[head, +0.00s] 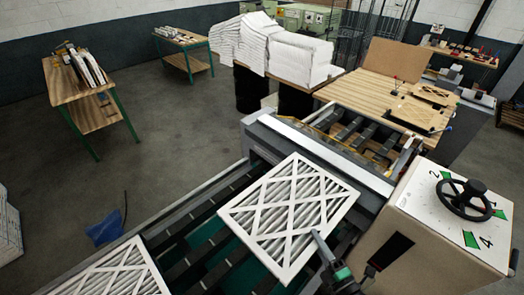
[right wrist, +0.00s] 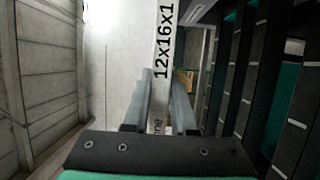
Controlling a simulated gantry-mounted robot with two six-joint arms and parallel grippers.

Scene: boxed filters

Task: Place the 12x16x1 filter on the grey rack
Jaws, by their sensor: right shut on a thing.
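The 12x16x1 filter (head: 284,211) has a white frame and pleated grey media under a white criss-cross. It shows in the middle of the head view, above dark slats. My right gripper (head: 318,238) is shut on its near right edge. In the right wrist view the filter's white edge (right wrist: 163,50), printed "12x16x1", stands between the two fingers of the right gripper (right wrist: 160,90). A grey-framed rack (head: 200,200) with dark slats and green underneath runs below the filter toward the lower left. I cannot tell whether the filter touches it. My left gripper is not in view.
A second filter (head: 113,274) lies at the lower left of the slats. A box with a black handwheel (head: 466,199) stands close on the right. A grey machine housing (head: 325,155) is behind the filter. A wooden table (head: 385,92) stands farther back. The floor at left is mostly open.

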